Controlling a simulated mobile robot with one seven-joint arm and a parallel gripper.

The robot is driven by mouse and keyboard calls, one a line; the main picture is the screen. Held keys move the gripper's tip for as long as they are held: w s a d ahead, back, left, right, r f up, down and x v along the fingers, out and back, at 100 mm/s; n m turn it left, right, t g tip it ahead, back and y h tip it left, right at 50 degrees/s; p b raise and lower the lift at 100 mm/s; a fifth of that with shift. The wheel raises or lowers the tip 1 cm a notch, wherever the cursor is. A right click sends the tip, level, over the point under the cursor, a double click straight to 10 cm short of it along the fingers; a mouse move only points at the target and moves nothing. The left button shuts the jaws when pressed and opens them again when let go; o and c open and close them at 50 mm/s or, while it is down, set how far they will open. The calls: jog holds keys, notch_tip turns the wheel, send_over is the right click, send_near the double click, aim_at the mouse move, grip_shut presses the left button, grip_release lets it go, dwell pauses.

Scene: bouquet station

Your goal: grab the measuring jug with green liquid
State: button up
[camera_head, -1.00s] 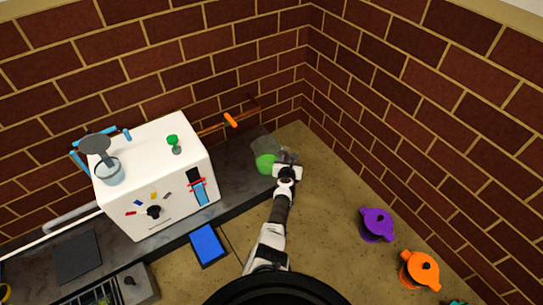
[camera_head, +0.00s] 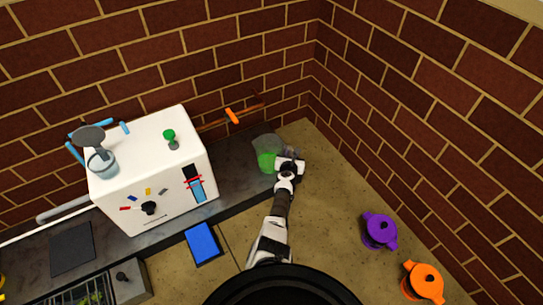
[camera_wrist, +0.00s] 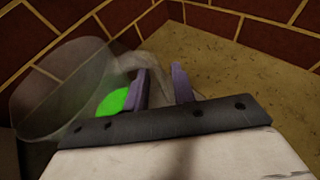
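The clear measuring jug (camera_head: 265,143) with green liquid (camera_head: 266,160) stands on the dark counter near the wall corner, right of the white box. My gripper (camera_head: 291,155) is at the jug's right side. In the wrist view the clear jug (camera_wrist: 60,90) fills the left, with its green liquid (camera_wrist: 112,102) partly behind the left finger. The two purple fingers of my gripper (camera_wrist: 162,84) are apart. A clear part of the jug, seemingly its handle, shows between or just behind them. I cannot tell whether the fingers touch it.
A white box (camera_head: 150,165) with a green-topped item and a clear vessel on top stands left of the jug. A blue block (camera_head: 202,243) lies in front. A purple pot (camera_head: 380,231) and an orange pot (camera_head: 424,283) stand at right. Brick walls close the corner behind.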

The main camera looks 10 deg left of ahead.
grip_shut()
jog(key=shift+r, duration=0.2)
